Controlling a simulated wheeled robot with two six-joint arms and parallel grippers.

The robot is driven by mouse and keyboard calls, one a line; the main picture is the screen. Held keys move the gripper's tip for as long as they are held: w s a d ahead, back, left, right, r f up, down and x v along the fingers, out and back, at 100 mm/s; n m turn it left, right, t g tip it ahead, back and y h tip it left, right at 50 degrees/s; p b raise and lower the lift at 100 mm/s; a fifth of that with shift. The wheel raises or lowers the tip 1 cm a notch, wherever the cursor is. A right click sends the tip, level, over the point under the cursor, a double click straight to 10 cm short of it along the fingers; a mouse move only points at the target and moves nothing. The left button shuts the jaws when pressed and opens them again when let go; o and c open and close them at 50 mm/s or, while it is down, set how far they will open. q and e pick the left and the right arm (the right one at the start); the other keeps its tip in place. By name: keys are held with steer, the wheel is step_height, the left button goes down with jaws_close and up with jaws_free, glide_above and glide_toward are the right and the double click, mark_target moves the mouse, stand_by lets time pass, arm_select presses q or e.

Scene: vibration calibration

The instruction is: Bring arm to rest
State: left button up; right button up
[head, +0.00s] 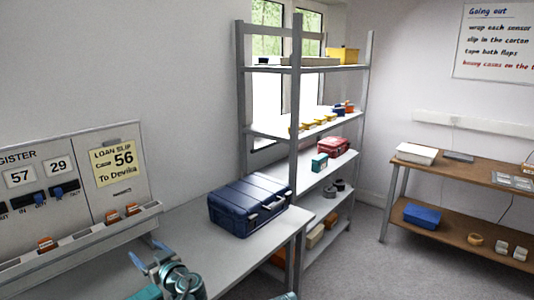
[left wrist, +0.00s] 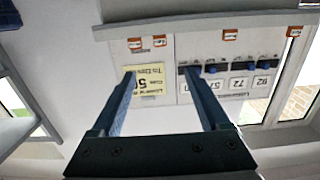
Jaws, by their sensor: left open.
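My left gripper (head: 146,258) is at the lower left of the head view, raised over the near end of the grey bench (head: 190,232). It is open, and nothing shows between its fingers. In the left wrist view its two long fingers (left wrist: 161,78) stand apart, pointing toward the register board, which appears upside down there. The register board (head: 72,185) leans at the wall on the left, with number cards, blue switches and a yellow loan slip (head: 115,168) reading Case 56, To Devrika. The slip also shows in the left wrist view (left wrist: 150,84). My right gripper is not visible.
A closed dark blue case (head: 247,207) stands on the bench, right of my left gripper. A grey shelf rack (head: 297,130) holds boxes and small parts behind it. A wooden table (head: 475,175) stands at the right. Grey floor (head: 365,270) lies open between.

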arm_select(q)
steer(key=s+d+f+m+g+h+p, duration=0.3)
steer(key=s+d+f+m+g+h, duration=0.4)
steer(key=d+f, duration=0.55)
steer(key=s+d+f+m+g+h, duration=0.2)
steer(key=s+d+m, duration=0.1)
steer(key=s+d, duration=0.3)
steer(key=s+d+f+m+g+h+p, duration=0.1)
steer(key=s+d+m+g+h, duration=0.1)
steer(key=s+d, duration=0.4)
steer(key=d+m+h, duration=0.1)
steer(key=d, duration=0.2)
steer(key=shift+s+d+f+m+g, duration=0.2)
steer(key=shift+f+m+g, duration=0.1)
steer(key=shift+f, duration=0.1)
